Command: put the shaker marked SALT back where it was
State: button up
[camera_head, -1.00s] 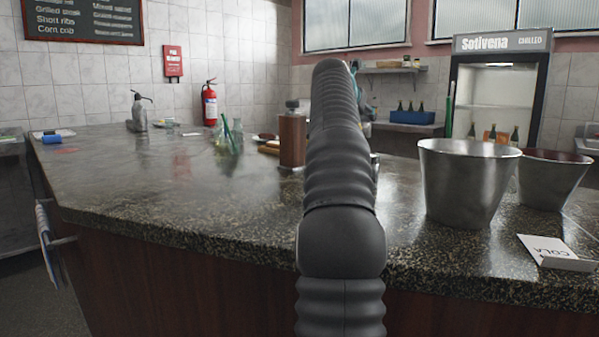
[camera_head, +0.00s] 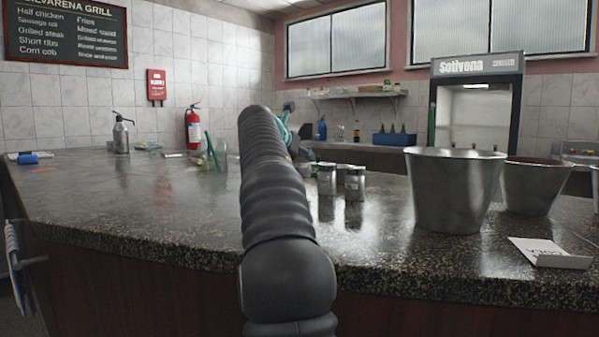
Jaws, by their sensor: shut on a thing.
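Two small metal shakers stand upright on the dark counter (camera_head: 120,205), a left one (camera_head: 327,181) and a right one (camera_head: 355,184). Their markings are too small to read, so I cannot tell which is SALT. My gripper (camera_head: 302,155) shows only as a small dark part past my arm, just left of and behind these shakers. Its fingers are mostly hidden. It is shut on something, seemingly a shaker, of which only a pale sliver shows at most. I cannot tell whether that touches the counter.
Two metal buckets, a large one (camera_head: 455,190) and a smaller one (camera_head: 530,187), stand to the right, with a white card (camera_head: 548,252) in front. A glass container with green items (camera_head: 215,155) stands to the left. The left counter front is clear.

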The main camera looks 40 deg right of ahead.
aim_at(299, 166)
notch_tip(299, 166, down, 4)
jog(key=shift+r+b, duration=0.2)
jog(key=shift+b, duration=0.65)
jog(key=shift+r, duration=0.1)
jog(key=o, duration=1)
jog(key=shift+c, duration=0.2)
jog(key=v, duration=1.2)
jog(key=shift+p, duration=0.3)
